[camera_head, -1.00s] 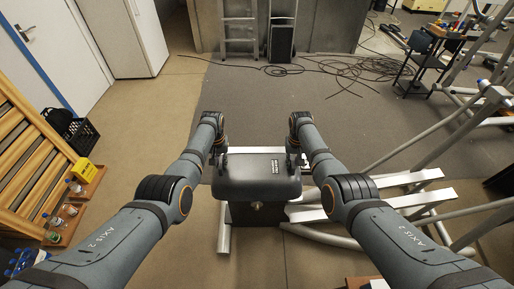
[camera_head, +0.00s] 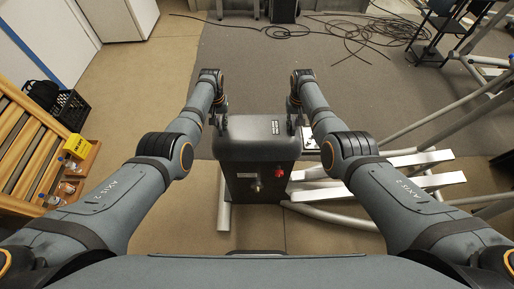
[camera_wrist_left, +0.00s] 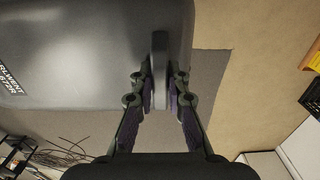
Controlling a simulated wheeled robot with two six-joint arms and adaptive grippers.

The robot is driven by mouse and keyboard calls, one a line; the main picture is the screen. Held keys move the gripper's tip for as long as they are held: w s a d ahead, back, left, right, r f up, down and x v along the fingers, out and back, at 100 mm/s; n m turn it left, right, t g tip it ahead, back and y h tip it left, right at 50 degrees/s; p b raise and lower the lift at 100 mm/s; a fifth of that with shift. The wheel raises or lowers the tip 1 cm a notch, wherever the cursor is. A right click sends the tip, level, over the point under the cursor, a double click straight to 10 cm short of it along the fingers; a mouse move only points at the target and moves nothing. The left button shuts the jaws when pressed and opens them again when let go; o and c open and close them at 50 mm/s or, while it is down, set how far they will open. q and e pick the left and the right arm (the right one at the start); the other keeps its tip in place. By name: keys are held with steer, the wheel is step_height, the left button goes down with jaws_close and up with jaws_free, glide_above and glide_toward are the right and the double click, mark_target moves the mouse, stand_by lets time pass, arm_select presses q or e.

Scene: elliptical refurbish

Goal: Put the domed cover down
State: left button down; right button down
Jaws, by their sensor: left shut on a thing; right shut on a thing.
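The domed cover (camera_head: 257,148) is a dark grey rounded shell with a small label, in the middle of the head view. It is over a dark machine housing (camera_head: 240,183) with a red knob (camera_head: 279,174); whether it touches the housing cannot be told. My left gripper (camera_head: 220,118) is shut at the cover's left side, and my right gripper (camera_head: 293,118) at its right side. In the left wrist view, my left gripper (camera_wrist_left: 160,88) has its fingers on both sides of an upright handle (camera_wrist_left: 160,55) beside the cover (camera_wrist_left: 100,50).
White and grey frame bars (camera_head: 375,170) of the machine spread to the right. A wooden slatted rack (camera_head: 30,150) with a yellow box (camera_head: 76,147) stands at the left. Black cables (camera_head: 365,32) lie on the grey mat behind. Floor left of the housing is clear.

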arm_select(q)
steer(key=shift+f+b, duration=0.35)
steer(key=shift+f, duration=0.2)
arm_select(e)
steer(key=shift+f, duration=0.55)
arm_select(q)
steer(key=shift+s+f+b, duration=0.2)
steer(key=shift+f+b, duration=0.4)
steer(key=shift+b, duration=0.15)
arm_select(e)
steer(key=shift+s+f, duration=0.2)
steer(key=shift+f, duration=0.4)
arm_select(q)
steer(key=shift+f+b, duration=0.75)
arm_select(e)
steer(key=shift+f, duration=0.75)
arm_select(q)
steer(key=c, duration=1.3)
jaws_free()
steer(key=shift+w, duration=0.1)
steer(key=shift+c, duration=0.2)
arm_select(e)
steer(key=c, duration=1.3)
jaws_free()
steer(key=shift+w, duration=0.1)
steer(key=shift+c, duration=0.2)
arm_select(q)
steer(key=shift+r, duration=0.1)
arm_select(e)
steer(key=shift+r, duration=0.1)
